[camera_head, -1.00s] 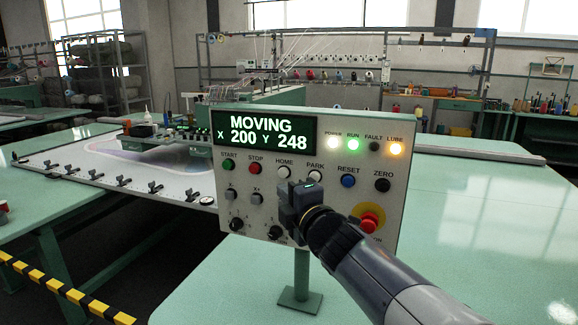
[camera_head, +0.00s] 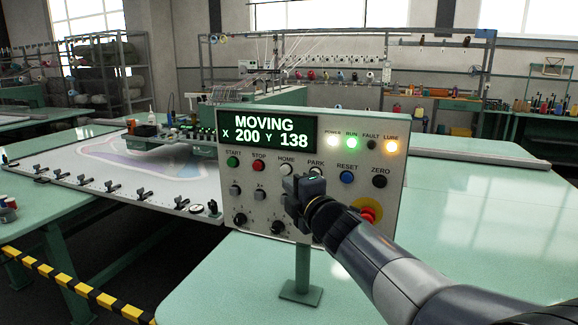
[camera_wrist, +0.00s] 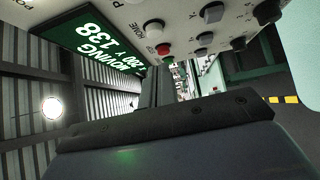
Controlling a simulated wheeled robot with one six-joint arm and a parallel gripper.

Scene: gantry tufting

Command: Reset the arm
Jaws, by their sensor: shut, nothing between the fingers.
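The control panel (camera_head: 225,190) stands on a post on the green table, and its display (camera_head: 267,133) reads MOVING, X 200 Y 138. The power, run and lube lamps are lit; the fault lamp is dark. My gripper (camera_head: 296,192) is shut and empty in front of the panel, just below the PARK button (camera_head: 316,170). I cannot tell whether it touches the panel. It hides some of the lower controls. The red emergency button (camera_head: 369,212) is partly hidden by my arm. In the wrist view, the panel (camera_wrist: 185,15) fills the top, seen at a steep angle.
The tufting frame (camera_head: 100,165) with dark clamps along its edge lies left of the panel, under the green gantry (camera_head: 170,132). A yellow and black barrier (camera_head: 75,285) crosses the lower left. The green table (camera_head: 480,230) is clear on the right.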

